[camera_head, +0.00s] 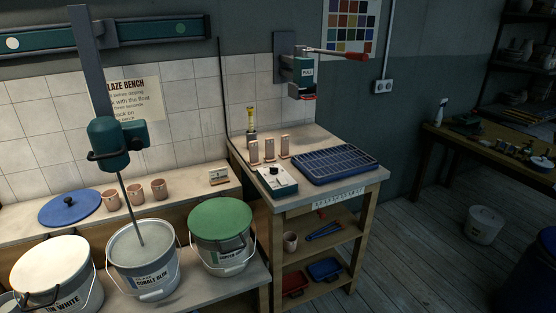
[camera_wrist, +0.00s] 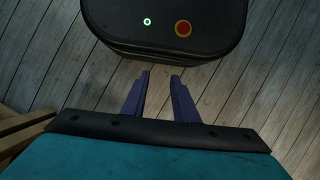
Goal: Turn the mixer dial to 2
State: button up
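A teal mixer motor (camera_head: 117,141) hangs on a grey column (camera_head: 88,60), and its shaft (camera_head: 130,208) reaches into the open cobalt blue bucket (camera_head: 146,262). A small teal control box (camera_head: 287,188) with a pale top and a dark knob (camera_head: 273,171) sits at the left front of the bench at centre. I cannot tell from this distance whether that knob is the mixer dial, or read its setting. My gripper (camera_wrist: 160,82) shows only in the wrist view. Its two blue fingers are apart with nothing between them, above the plank floor.
The bench (camera_head: 374,177) also carries a blue grid tray (camera_head: 335,165) and several upright tan test pieces. A green-lidded bucket (camera_head: 221,222) stands left of it. A wall-mounted device with a red-handled lever (camera_head: 340,54) is above. The plank floor (camera_head: 425,255) to the right is partly clear.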

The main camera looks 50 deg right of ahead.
jog(key=w+d+r+t+p, duration=0.25)
jog(key=w+r+p, duration=0.25)
jog(key=w+r, duration=0.6)
jog(key=w+d+r+t+p, duration=0.1)
jog(key=w+d+r+p, duration=0.3)
jog(key=w+r, duration=0.7)
jog(key=w+d+r+n+t+y+p, duration=0.1)
jog(key=w+d+r, duration=0.25)
jog(key=r, duration=0.25)
jog(key=w+d+r+p, duration=0.2)
jog(key=d+r, duration=0.2)
jog(key=r, duration=0.2)
jog(key=w+d+r+n+t, duration=0.1)
jog(key=w+d+r, duration=0.1)
jog(key=d+r, duration=0.75)
jog(key=w+d+r+n+t, duration=0.15)
jog(key=d+r, duration=0.45)
jog(key=d, duration=0.7)
jog(key=s+d+r+n, duration=0.1)
jog(key=s+d+r, duration=0.2)
jog(key=d+r, duration=0.5)
jog(key=s+d+r+n+t+y, duration=0.1)
jog(key=s+d+r, duration=0.3)
jog(key=d+r, duration=0.4)
jog(key=d+p, duration=0.1)
jog(key=d, duration=0.4)
jog(key=shift+s+r+t, duration=0.3)
jog(key=shift+f, duration=0.15)
